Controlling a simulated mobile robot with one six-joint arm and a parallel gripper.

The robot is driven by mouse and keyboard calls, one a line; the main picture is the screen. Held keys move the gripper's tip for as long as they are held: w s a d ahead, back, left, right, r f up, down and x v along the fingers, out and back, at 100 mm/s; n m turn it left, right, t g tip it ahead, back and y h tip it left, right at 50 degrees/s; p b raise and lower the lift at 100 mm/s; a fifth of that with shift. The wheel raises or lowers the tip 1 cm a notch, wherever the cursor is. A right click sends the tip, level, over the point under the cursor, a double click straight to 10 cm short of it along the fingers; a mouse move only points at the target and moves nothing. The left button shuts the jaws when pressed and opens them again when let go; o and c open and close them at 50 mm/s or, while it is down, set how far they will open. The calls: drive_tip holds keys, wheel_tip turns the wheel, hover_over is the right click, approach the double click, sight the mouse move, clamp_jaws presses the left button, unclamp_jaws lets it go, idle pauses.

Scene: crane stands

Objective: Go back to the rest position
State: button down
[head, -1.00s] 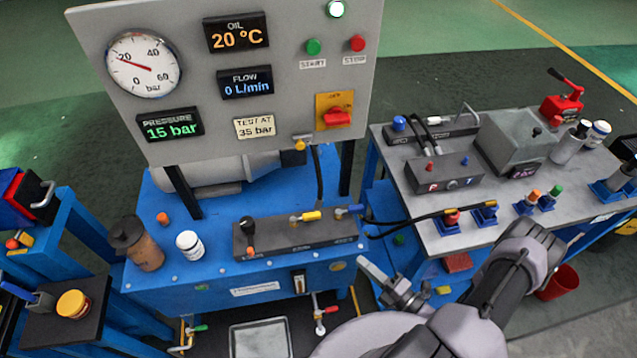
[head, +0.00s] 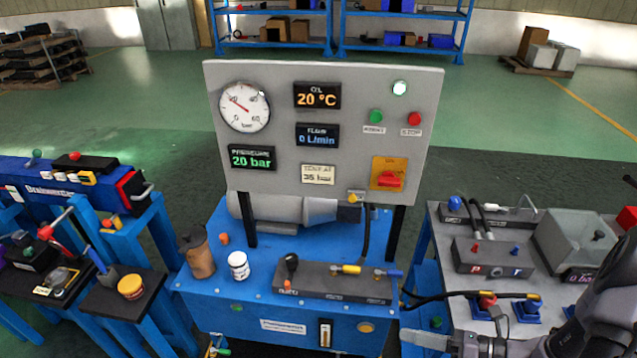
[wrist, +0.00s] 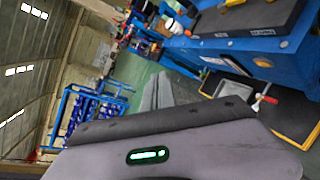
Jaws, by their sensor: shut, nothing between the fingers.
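My gripper (head: 425,340) shows at the bottom of the head view, with my dark arm coming in from the right edge. Its fingers are together and nothing is held. It is in front of the right part of the blue power unit (head: 230,318), near the gap before the grey bench. In the wrist view the closed grey fingers (wrist: 158,92) point past the blue unit toward the floor and shelves. Whether the fingers touch anything cannot be told.
The grey panel (head: 280,165) stands on the blue unit; its display (head: 252,158) reads 20 bar. The grey bench (head: 440,240) with hoses and valves lies at right. A blue stand (head: 100,270) is at left. Open green floor (head: 150,100) lies behind.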

drive_tip(key=s+a+r+n+h, duration=0.3)
drive_tip(key=r+n+h, duration=0.1)
drive_tip(key=r+n, duration=0.4)
drive_tip(key=s+a+r+n+h, duration=0.3)
drive_tip(key=s+r+n, duration=0.1)
drive_tip(key=r+n, duration=0.4)
drive_tip(key=s+a+r+n+h, duration=0.4)
drive_tip(key=r+n, duration=0.4)
drive_tip(key=n, duration=0.3)
drive_tip(key=shift+r+n+g+h, duration=0.25)
drive_tip(key=shift+n+g+h, duration=0.05)
drive_tip(key=shift+n, duration=0.1)
drive_tip(key=shift+a, duration=0.1)
